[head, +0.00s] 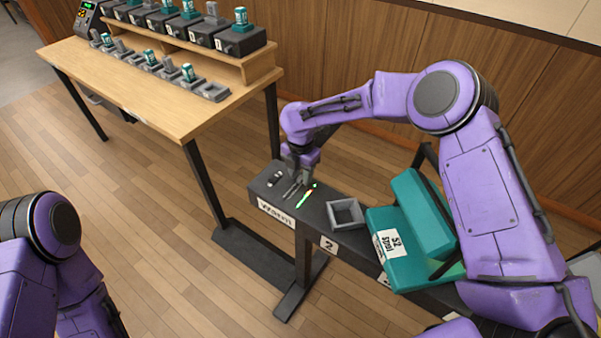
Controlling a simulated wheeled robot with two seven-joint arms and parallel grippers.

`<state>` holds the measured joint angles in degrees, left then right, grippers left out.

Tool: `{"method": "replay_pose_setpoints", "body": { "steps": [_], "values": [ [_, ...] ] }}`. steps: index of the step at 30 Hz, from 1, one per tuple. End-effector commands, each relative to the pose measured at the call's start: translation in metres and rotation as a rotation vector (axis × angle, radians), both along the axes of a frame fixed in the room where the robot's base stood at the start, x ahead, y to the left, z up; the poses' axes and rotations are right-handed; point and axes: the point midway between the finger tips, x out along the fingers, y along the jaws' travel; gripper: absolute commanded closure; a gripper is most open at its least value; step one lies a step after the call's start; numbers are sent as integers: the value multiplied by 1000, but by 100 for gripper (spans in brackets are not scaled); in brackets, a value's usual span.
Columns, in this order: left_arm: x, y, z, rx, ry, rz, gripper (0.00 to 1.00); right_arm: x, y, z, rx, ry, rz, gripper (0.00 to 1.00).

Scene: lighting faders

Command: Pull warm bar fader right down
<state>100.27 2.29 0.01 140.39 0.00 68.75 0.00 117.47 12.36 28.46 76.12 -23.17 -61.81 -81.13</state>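The dark fader panel with a white "Warm" label (276,212) sits at the left end of a narrow dark bench. My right gripper (293,190) points down over the panel, close to the slots and just left of the lit strip. Its fingers hide part of the panel, and I cannot tell whether they hold a fader knob. My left arm shows at the lower left, but its gripper is out of view.
A grey open tray (345,213) stands right of the panel, by a "2" label (328,245). A teal labelled box (398,262) is further right. A wooden table (165,97) with several black boxes and teal cans stands at the back left. The floor between is clear.

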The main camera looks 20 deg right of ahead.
Motion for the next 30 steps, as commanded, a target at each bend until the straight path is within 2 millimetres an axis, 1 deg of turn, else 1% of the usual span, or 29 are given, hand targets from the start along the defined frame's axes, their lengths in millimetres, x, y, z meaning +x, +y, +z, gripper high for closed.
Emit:
{"method": "replay_pose_setpoints", "body": {
  "steps": [1, 2, 3, 4, 5, 11, 14, 18, 22, 25, 30],
  "values": [
    [0, 0, 0, 0, 0, 0, 57, 0, 0, 0, 0, 0, 0, 61],
    [0, 0, 0, 0, 0, 0, 57, 0, 0, 0, 0, 0, 0, 70],
    [0, 0, 0, 0, 0, 0, 57, 0, 0, 0, 0, 0, 0, 83],
    [0, 0, 0, 0, 0, 0, 57, 0, 0, 0, 0, 0, 0, 93],
    [0, 0, 0, 0, 0, 0, 57, 0, 0, 0, 1, 1, -1, 100],
    [0, 0, 1, 0, 0, 0, 57, -2, 2, 0, 0, 1, 0, 100],
    [0, 0, 9, 0, 0, 0, 57, -10, 13, 3, -1, 3, 4, 100],
    [0, 0, 22, 0, 0, 0, 57, -29, 37, 4, -2, 5, 5, 100],
    [0, 0, 28, 0, 0, 0, 57, -42, 54, 2, 0, 4, 3, 100],
    [0, 0, 28, 0, 0, 0, 57, -46, 59, 0, 0, 3, 0, 100],
    [0, 0, 27, 0, 0, 0, 57, -47, 60, -1, 3, 5, -1, 100]
  ]
}}
